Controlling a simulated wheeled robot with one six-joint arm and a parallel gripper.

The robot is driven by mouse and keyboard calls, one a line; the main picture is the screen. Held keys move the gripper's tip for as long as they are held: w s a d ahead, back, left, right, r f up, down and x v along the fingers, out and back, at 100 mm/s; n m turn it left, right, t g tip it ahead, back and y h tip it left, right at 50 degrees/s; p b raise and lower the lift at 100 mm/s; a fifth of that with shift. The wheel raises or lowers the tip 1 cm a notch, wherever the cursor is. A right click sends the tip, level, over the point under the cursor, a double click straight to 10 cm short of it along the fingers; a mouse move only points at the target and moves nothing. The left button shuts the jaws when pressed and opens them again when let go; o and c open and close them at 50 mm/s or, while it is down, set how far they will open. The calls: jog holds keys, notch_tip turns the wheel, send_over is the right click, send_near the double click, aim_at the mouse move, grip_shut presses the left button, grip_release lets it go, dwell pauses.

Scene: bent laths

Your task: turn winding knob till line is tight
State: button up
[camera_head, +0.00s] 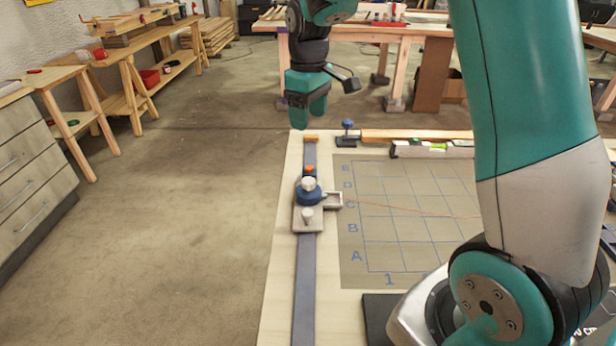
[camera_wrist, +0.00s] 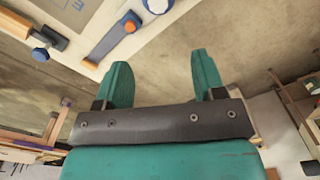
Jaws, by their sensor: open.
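The winding knob (camera_head: 309,184) has a white top above a blue round body, on a pale carriage (camera_head: 306,218) set on a long dark rail (camera_head: 306,275). Its white top and blue rim also show at the top edge of the wrist view (camera_wrist: 157,4). A thin orange line (camera_head: 405,211) runs right from the carriage across the grid board; its far end is hidden behind my arm. I cannot tell how tight it is. My gripper (camera_head: 302,122) hangs beyond the knob, apart from it. In the wrist view its two teal fingers (camera_wrist: 162,72) are spread and empty.
The grid board (camera_head: 385,265) lies on a pale wooden table. A blue-knobbed clamp (camera_head: 347,133) and a level (camera_head: 432,150) stand along its far side. An orange block (camera_head: 311,138) caps the rail's far end. Open floor (camera_head: 190,230) lies left of the table.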

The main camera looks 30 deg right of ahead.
aim_at(308, 180)
notch_tip(308, 180, down, 18)
jog(key=shift+w+d+r+p, duration=0.15)
jog(key=shift+r+p, duration=0.1)
jog(key=shift+p, duration=0.6)
jog(key=c, duration=0.9)
